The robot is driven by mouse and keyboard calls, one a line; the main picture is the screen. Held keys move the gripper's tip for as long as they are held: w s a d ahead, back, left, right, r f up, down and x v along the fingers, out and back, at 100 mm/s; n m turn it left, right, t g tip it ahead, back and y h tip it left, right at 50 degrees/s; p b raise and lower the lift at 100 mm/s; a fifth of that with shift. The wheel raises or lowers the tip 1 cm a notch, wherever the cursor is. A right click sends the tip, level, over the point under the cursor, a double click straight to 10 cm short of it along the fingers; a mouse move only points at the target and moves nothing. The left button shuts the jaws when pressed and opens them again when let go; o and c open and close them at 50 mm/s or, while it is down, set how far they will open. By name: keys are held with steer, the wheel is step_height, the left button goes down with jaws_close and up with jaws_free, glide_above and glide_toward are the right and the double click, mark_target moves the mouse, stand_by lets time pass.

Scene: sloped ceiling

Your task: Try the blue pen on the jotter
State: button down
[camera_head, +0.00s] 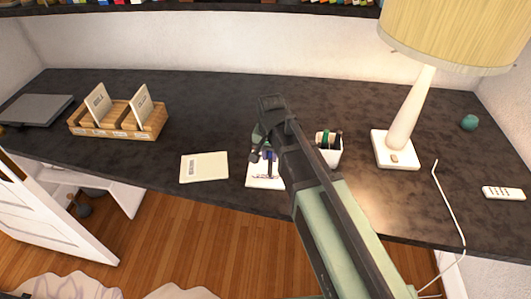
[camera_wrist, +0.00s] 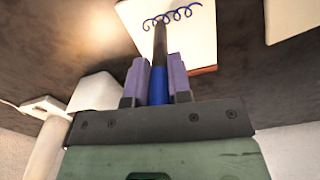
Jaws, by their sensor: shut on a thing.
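The blue pen (camera_wrist: 158,80) is held between the two fingers of my gripper (camera_wrist: 157,78) in the wrist view, its dark tip end pointing away from the palm. The jotter (camera_head: 259,180) is a white pad on the dark desk in the head view, partly hidden by my arm. It also shows in the wrist view (camera_wrist: 195,42), with a blue looping scribble on it near the pen's tip. Whether the tip touches the paper I cannot tell. In the head view my gripper (camera_head: 262,158) is over the jotter's upper part, mostly hidden behind my arm.
A cream notebook (camera_head: 204,167) lies left of the jotter. A white cup with pens (camera_head: 330,150) stands right of my arm, near a lamp (camera_head: 398,147). A wooden card holder (camera_head: 118,121) is at left; a white remote (camera_head: 503,193) is at right. The desk's back middle is clear.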

step_height(320, 180, up, 6)
steer(key=d+p, duration=0.1)
steer(key=p, duration=0.5)
stand_by(0.4)
steer(key=shift+s+d, duration=0.1)
